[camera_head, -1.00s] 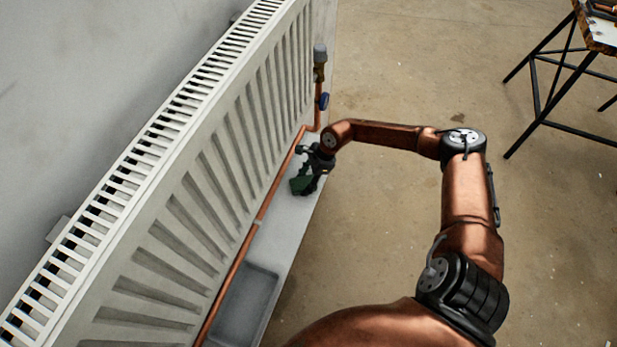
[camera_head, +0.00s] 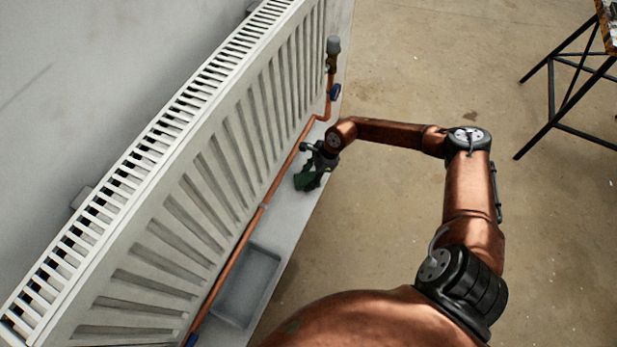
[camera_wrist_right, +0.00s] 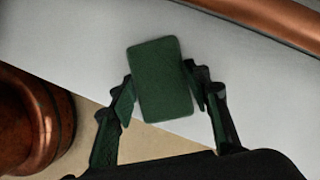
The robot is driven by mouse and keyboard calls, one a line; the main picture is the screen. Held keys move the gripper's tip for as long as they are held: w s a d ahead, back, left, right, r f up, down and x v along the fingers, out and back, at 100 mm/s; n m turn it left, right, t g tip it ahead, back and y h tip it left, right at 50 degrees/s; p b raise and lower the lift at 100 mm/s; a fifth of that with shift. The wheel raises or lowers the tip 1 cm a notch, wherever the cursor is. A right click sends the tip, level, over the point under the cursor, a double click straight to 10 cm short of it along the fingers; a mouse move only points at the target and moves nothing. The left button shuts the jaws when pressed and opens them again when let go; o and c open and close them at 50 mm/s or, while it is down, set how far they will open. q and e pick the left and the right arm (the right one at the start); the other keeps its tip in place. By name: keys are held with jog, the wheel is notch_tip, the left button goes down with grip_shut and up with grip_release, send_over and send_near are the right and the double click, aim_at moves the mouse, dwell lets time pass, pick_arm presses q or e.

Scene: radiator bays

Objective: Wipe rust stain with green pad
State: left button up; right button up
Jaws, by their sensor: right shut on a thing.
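The green pad (camera_wrist_right: 160,80) is a dark green rounded rectangle between the fingers of my right gripper (camera_wrist_right: 162,95) in the right wrist view. In the head view my right gripper (camera_head: 312,172) is a small dark shape beside the copper pipe, over the light grey ledge (camera_head: 290,215) under the radiator. It is shut on the pad. I cannot tell whether the pad touches the ledge. I see no rust stain in either view; the gripper and pad cover part of the ledge. My left gripper is not in view.
The white radiator (camera_head: 170,215) stands along the left. A copper pipe (camera_head: 238,250) runs along its base, with a valve (camera_head: 333,55) and a blue handle at the far end. A grey tray (camera_head: 248,285) sits on the ledge nearer me. Open floor lies right, with a black-legged table (camera_head: 570,95).

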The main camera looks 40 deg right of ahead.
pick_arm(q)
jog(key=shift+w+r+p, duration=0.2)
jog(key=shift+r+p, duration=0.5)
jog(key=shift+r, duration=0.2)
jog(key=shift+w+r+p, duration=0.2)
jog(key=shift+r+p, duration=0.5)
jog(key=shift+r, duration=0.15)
pick_arm(e)
jog(key=shift+r, duration=2.95)
jog(key=shift+w, duration=0.1)
jog(key=shift+r+p, duration=0.9)
jog(key=shift+r, duration=0.7)
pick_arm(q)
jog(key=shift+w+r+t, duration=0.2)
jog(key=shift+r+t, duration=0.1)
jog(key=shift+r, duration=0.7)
pick_arm(e)
jog(key=shift+f, duration=0.1)
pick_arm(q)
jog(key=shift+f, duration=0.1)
